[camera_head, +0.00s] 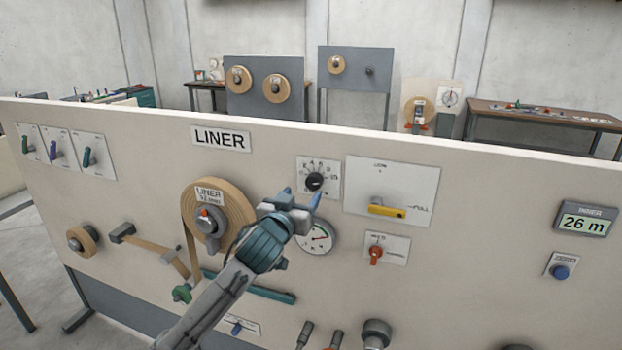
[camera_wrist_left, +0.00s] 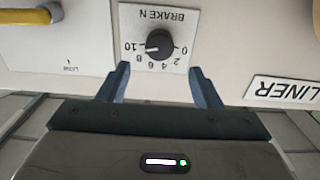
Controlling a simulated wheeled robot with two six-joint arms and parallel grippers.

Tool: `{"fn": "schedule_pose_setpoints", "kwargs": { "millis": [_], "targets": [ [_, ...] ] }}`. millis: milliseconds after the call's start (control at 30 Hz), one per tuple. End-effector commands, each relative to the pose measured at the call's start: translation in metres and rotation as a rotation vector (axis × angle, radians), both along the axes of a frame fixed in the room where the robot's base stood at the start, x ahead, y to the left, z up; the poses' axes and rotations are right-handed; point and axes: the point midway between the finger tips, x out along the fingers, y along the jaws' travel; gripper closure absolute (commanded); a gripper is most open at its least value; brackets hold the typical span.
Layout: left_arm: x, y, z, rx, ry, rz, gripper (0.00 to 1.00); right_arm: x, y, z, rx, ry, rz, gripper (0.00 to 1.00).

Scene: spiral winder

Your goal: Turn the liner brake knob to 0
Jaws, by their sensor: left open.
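The liner brake knob (camera_head: 315,182) is a round black knob on a white square plate, right of the LINER sign. My left gripper (camera_head: 301,193) is open and empty, just below and in front of the knob. In the wrist view its two blue fingers (camera_wrist_left: 154,77) stand apart, with the knob beyond their tips, not between them. My right gripper is not in view.
The LINER sign (camera_head: 220,138) and liner roll (camera_head: 218,212) are left of the knob. A round gauge (camera_head: 316,237) is below it. A yellow handle (camera_head: 386,208) on a white plate is to the right, and a red knob (camera_head: 376,254) lower right.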

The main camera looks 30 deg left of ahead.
Motion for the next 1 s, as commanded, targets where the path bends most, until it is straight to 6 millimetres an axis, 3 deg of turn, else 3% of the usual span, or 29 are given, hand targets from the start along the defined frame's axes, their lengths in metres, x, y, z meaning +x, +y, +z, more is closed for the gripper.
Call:
{"fn": "schedule_pose_setpoints", "kwargs": {
  "millis": [33, 200, 400, 833, 1000],
  "targets": [
    [0.011, 0.003, 0.005, -0.003, 0.001, 0.002, 0.41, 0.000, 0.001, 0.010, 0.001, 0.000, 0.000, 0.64],
    [0.042, 0.010, 0.005, -0.003, 0.001, 0.001, 0.41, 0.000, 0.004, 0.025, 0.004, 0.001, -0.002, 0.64],
    [0.067, 0.016, 0.003, 0.000, 0.001, 0.000, 0.41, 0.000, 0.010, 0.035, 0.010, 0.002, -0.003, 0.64],
    [0.076, 0.018, 0.000, 0.002, 0.000, -0.001, 0.41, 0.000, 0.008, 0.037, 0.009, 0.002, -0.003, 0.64],
    [0.076, 0.018, 0.000, 0.002, 0.000, 0.000, 0.75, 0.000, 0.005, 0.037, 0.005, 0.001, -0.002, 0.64]
  ]
}}
